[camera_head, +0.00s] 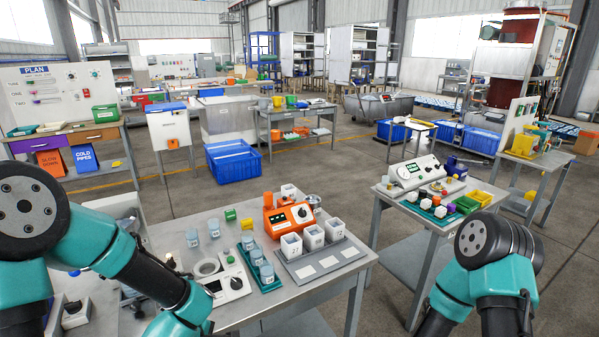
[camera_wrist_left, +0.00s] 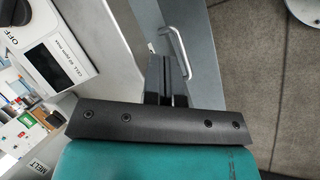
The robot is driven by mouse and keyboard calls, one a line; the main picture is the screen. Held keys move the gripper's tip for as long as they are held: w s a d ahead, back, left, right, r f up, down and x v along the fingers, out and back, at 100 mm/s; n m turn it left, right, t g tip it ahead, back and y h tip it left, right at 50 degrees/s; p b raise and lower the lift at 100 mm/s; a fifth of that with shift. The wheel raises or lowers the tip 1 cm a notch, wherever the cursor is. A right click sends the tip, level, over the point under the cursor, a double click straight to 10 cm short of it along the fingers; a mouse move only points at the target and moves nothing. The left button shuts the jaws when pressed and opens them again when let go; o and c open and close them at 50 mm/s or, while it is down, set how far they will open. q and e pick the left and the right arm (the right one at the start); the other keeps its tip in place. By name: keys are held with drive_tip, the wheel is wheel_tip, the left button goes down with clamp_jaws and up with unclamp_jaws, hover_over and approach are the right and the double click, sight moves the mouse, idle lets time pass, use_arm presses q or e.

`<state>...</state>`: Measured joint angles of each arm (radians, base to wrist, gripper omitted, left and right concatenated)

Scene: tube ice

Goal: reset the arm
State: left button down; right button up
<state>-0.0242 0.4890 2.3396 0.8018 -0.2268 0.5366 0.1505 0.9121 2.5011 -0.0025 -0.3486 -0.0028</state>
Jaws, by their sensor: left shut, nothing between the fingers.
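My left arm (camera_head: 150,275) comes in from the left in the head view and bends down at the front left of the grey table. Its gripper is hidden there. In the left wrist view my left gripper (camera_wrist_left: 166,82) shows two dark fingers close together, shut and empty. They are next to a grey metal front with a silver handle (camera_wrist_left: 178,52); I cannot tell whether they touch it. My right arm (camera_head: 490,255) shows at the lower right of the head view, and its gripper is out of view.
The grey table (camera_head: 310,290) holds an orange device (camera_head: 290,217), several white cups (camera_head: 313,237), a green rack (camera_head: 262,272) with blue-grey cups and a white dial device (camera_head: 232,283). A second table (camera_head: 400,200) stands right across a floor gap. The wrist view shows a white panel (camera_wrist_left: 55,50) marked OFF.

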use_arm(q)
drive_tip(key=s+f+m+g+h, duration=0.1)
drive_tip(key=s+f+m+g, duration=0.1)
drive_tip(key=s+f+m, duration=0.3)
drive_tip(key=s+d+f+m+g+h, duration=0.1)
drive_tip(key=s+f+m+g, duration=0.1)
drive_tip(key=s+f+m, duration=0.3)
wheel_tip(320, 180, down, 8)
drive_tip(key=m, duration=0.4)
drive_tip(key=shift+s+m+g, duration=0.25)
drive_tip(key=shift+m+g, duration=0.05)
drive_tip(key=shift+m, duration=0.1)
drive_tip(key=shift+d, duration=0.1)
